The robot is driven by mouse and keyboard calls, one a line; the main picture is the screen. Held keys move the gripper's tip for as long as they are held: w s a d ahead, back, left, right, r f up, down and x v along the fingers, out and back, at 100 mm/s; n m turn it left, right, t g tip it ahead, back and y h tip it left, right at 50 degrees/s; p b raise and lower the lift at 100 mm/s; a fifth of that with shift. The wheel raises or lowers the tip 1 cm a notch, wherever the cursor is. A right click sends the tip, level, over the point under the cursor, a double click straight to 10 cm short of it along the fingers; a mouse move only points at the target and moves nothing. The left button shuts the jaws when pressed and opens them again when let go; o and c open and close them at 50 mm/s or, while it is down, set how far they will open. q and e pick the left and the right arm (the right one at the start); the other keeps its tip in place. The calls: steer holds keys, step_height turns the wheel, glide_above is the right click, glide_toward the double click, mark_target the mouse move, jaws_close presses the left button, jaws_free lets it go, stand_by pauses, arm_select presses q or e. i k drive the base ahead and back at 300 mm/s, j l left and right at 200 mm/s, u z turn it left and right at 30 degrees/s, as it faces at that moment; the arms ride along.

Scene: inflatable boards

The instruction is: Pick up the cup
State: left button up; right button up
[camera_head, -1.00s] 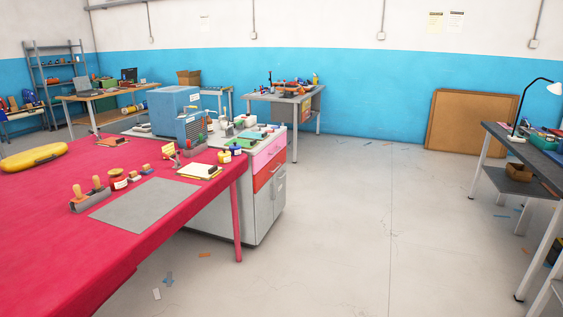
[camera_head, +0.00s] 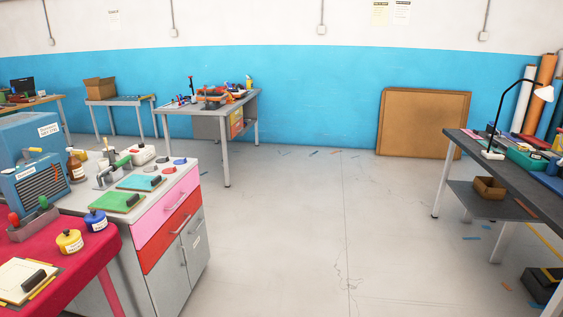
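I cannot make out a cup for certain in the head view. Small items stand on the white-topped cabinet (camera_head: 187,185) at the left and on the far table (camera_head: 176,108), but those on the far table are too small to tell apart. Neither of my grippers is in view.
A red-covered table (camera_head: 98,250) fills the lower left, with yellow and blue jars (camera_head: 70,241) on it. A dark workbench (camera_head: 500,172) with a lamp (camera_head: 541,94) stands at the right. A brown board (camera_head: 423,122) leans on the back wall. The middle floor is clear.

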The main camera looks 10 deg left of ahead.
mark_target(103, 164)
steer(key=i+u, duration=0.15)
steer(key=i, duration=0.45)
steer(key=i+u, duration=0.2)
steer(key=i, duration=0.4)
steer(key=i+l+u, duration=0.15)
steer(key=i, duration=0.5)
steer(key=i+l+u, duration=0.15)
steer(key=i, duration=0.45)
